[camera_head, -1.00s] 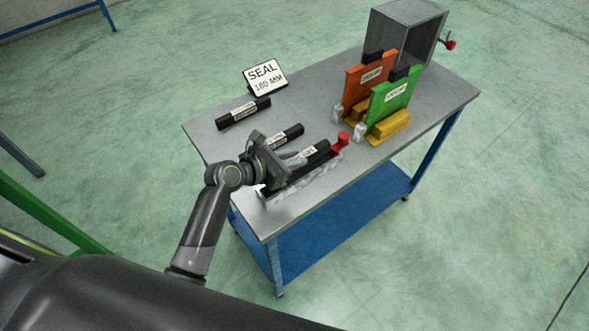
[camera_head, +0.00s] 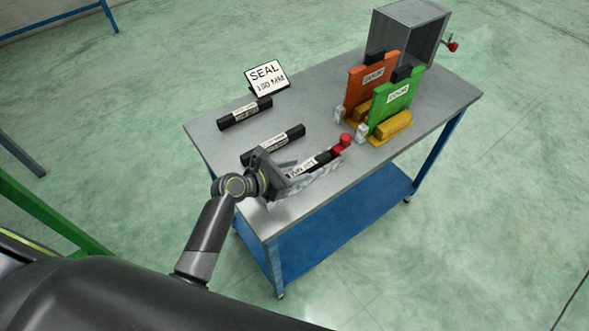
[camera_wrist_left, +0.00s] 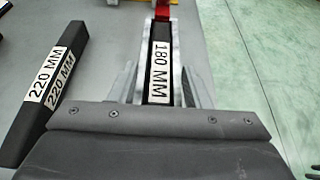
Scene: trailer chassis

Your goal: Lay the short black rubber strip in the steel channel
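The short black rubber strip (camera_head: 322,158), labelled 180 MM, lies lengthwise between the walls of the steel channel (camera_head: 318,182). In the left wrist view the strip (camera_wrist_left: 159,60) runs between the channel's pale walls (camera_wrist_left: 177,70), its far end by the red end piece (camera_wrist_left: 161,13). Whether it sits fully on the channel floor is unclear. My left gripper (camera_head: 292,171) is over the near end of the channel. Its fingers (camera_wrist_left: 160,88) stand apart on either side of the strip and the channel, with gaps. My right gripper is out of view.
A 220 MM strip (camera_head: 273,144) lies beside the channel, and another black strip (camera_head: 244,113) lies farther back by the SEAL 180 MM sign (camera_head: 267,78). Orange (camera_head: 369,82) and green (camera_head: 392,106) holders and a grey open box (camera_head: 408,33) stand at the right.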

